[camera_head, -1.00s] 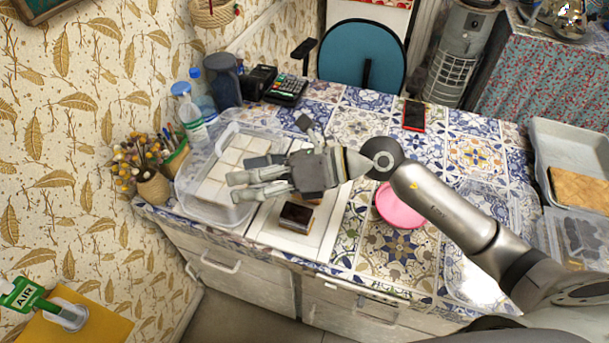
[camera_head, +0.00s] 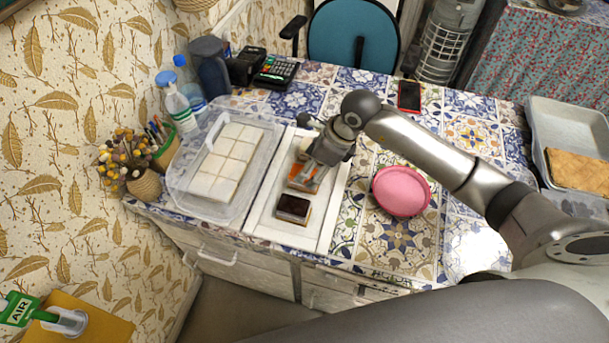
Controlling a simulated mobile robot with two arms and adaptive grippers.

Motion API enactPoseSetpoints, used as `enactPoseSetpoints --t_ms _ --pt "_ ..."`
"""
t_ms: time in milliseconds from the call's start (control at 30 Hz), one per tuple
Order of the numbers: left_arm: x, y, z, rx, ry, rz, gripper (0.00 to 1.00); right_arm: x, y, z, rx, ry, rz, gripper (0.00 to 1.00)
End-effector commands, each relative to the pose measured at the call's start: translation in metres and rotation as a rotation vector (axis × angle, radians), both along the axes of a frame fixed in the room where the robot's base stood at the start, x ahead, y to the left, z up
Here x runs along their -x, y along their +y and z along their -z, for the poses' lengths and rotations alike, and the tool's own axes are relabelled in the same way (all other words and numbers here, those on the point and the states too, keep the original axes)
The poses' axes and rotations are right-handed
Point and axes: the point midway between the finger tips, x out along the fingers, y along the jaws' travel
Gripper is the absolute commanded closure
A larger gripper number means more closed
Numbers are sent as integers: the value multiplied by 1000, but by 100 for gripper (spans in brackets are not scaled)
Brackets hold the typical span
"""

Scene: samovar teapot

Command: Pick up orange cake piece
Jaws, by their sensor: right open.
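The orange cake piece (camera_head: 297,184) lies on the white board (camera_head: 265,215), partly hidden by my right gripper. My right gripper (camera_head: 306,182) points down at it from above, with its fingers open at the piece. I cannot tell whether the fingers touch it. A dark brown cake piece (camera_head: 293,208) lies on the board in front of it, towards the counter's front edge. My left gripper is not in view.
A clear container with white square pieces (camera_head: 225,165) stands left of the board. A pink round bowl (camera_head: 401,191) stands to the right. Bottles (camera_head: 177,104), a card terminal (camera_head: 277,73) and a red-edged phone (camera_head: 409,96) are farther back. A grey tray (camera_head: 545,120) is at the right.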

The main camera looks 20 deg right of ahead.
Motion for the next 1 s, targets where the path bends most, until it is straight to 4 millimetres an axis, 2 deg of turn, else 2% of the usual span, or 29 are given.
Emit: enactPoseSetpoints --t_ms 167,333,600,1000 --pt "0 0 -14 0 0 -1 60 -6 10 20 -4 5 0 34" --pt "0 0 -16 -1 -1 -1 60 -11 15 39 -2 3 0 34" --pt "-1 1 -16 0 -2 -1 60 -12 16 43 -2 1 -1 34" --pt "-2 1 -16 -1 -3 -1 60 -12 16 43 -2 1 -1 84"
